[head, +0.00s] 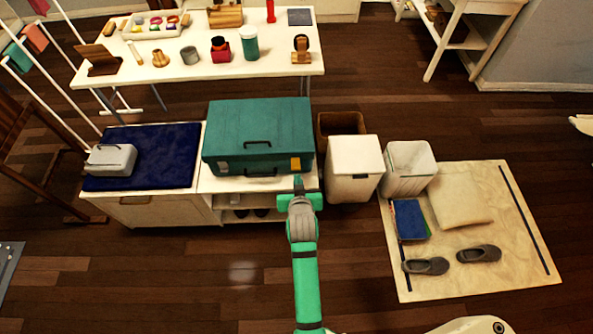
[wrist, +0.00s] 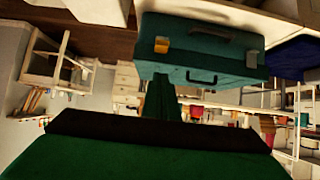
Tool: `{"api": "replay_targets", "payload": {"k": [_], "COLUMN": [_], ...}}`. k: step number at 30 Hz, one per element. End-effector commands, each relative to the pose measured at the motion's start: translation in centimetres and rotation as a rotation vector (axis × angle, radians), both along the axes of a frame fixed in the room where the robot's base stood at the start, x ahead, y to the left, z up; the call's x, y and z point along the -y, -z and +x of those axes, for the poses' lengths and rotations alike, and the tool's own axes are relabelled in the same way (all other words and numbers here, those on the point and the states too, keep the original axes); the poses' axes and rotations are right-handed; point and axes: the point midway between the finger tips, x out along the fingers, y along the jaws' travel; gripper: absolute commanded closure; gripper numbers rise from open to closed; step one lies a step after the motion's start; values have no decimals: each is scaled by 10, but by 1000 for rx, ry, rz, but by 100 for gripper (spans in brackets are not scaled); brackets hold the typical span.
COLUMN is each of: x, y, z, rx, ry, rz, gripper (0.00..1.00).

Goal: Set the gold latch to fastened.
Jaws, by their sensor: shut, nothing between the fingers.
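A teal case (head: 258,130) lies closed on the white bench. The gold latch (head: 296,163) is on its front at the right end; it also shows in the wrist view (wrist: 162,44), on the left of the case front. I cannot tell from these frames whether it is fastened. A grey latch (wrist: 252,59) is at the other end of the case front. My gripper (head: 298,181) is shut and empty, just in front of and below the gold latch, with a small gap seeming to remain. In the wrist view its fingers (wrist: 159,98) point toward the case, below the latch.
The white bench (head: 208,207) carries a dark blue pad (head: 180,140) with a grey box (head: 111,160) left of the case. A white bin (head: 353,168) stands close on the right. A table (head: 200,72) with small items is behind. Floor in front is clear.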

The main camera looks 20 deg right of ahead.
Motion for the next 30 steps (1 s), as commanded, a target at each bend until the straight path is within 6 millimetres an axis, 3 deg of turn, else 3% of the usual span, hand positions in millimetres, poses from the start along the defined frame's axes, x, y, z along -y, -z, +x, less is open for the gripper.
{"api": "replay_targets", "payload": {"k": [17,30], "x": [4,20], "y": [2,43], "z": [12,71], "rx": [-7,-7], "ry": [5,6], "rz": [8,11], "gripper": [100,100]}}
